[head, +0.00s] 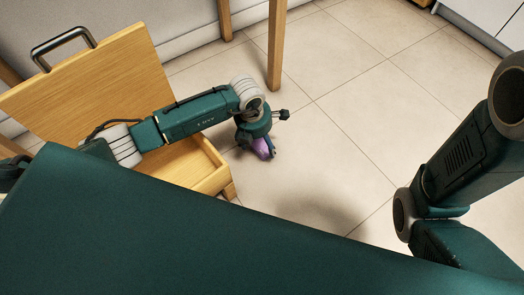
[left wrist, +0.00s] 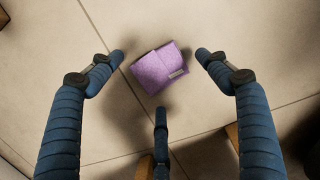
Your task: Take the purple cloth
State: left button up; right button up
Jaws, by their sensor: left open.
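The purple cloth (left wrist: 158,68) is a small folded piece with a pale label on one edge. In the left wrist view it lies on the tiled floor between the fingertips. In the head view the cloth (head: 261,147) is partly hidden by my left gripper (head: 268,148), which points down above it. In the left wrist view my left gripper (left wrist: 160,76) has its three fingers spread around the cloth. It is open and holds nothing. My right arm shows at the right of the head view, but its gripper is out of the picture.
A wooden drawer (head: 80,78) with a metal handle stands open at the left, under my left arm. A wooden leg (head: 276,45) rises from the floor near the gripper. White cabinet fronts (head: 490,20) are at the top right. The tiled floor (head: 335,110) to the right is clear.

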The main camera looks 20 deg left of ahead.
aim_at(262, 148)
pick_arm(q)
notch_tip(262, 148, down, 3)
jog(key=shift+w+d+r+b, duration=0.1)
jog(key=shift+w+d+b, duration=0.05)
jog(key=shift+b, duration=0.5)
jog(key=shift+r, duration=0.15)
jog(key=shift+c, duration=0.6)
jog(key=c, duration=1.1)
jog(key=shift+r, duration=0.15)
jog(key=shift+c, duration=0.2)
